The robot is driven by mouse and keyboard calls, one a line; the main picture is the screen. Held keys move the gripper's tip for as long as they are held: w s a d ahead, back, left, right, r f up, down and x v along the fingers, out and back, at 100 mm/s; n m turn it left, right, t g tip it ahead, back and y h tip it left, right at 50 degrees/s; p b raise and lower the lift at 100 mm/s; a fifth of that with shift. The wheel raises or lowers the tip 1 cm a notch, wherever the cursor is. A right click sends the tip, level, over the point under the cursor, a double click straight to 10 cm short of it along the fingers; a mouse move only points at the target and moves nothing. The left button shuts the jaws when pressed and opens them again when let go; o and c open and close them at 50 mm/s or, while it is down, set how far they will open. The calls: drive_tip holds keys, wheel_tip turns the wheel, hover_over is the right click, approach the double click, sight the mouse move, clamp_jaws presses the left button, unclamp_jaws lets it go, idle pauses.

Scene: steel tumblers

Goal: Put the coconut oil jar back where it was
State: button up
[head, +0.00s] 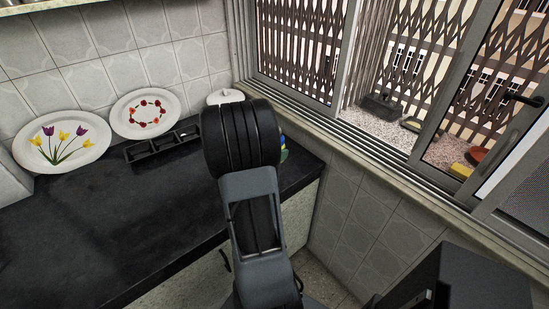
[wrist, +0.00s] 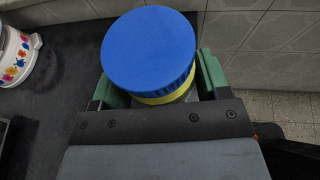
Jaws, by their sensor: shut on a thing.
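The coconut oil jar (wrist: 150,52) has a wide blue lid with a yellow band under it and fills the upper middle of the wrist view. My gripper (wrist: 160,84) is shut on it, with one green finger on either side. I cannot tell whether the jar touches the counter.
The black counter (head: 75,225) is bare at front left. Two decorated plates (head: 62,142) (head: 146,114) lean on the tiled wall, with a black compartment tray (head: 163,147) before them. A white flowered container (wrist: 18,58) stands left of the jar. The window wall borders the right.

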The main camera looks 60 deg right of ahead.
drive_tip(key=shift+w+d+f+p, duration=0.2)
drive_tip(key=shift+w+d+f, duration=0.85)
drive_tip(key=shift+d+f, duration=0.5)
drive_tip(key=shift+w+d+f+p, duration=0.25)
drive_tip(key=shift+w+d+f, duration=0.75)
drive_tip(key=shift+d+f, duration=0.5)
drive_tip(key=shift+w+d+f+p, duration=0.2)
drive_tip(key=shift+w+d+f, duration=1)
drive_tip(key=shift+d, duration=0.5)
wheel_tip(320, 180, down, 3)
drive_tip(key=shift+s+r+p, duration=0.1)
drive_tip(key=shift+p, duration=0.25)
drive_tip(key=shift+f, duration=0.2)
drive_tip(key=shift+f+b, duration=0.25)
drive_tip(key=shift+b, duration=0.1)
drive_tip(key=o, duration=1.3)
drive_tip(key=shift+c, duration=0.2)
drive_tip(key=shift+r, duration=0.1)
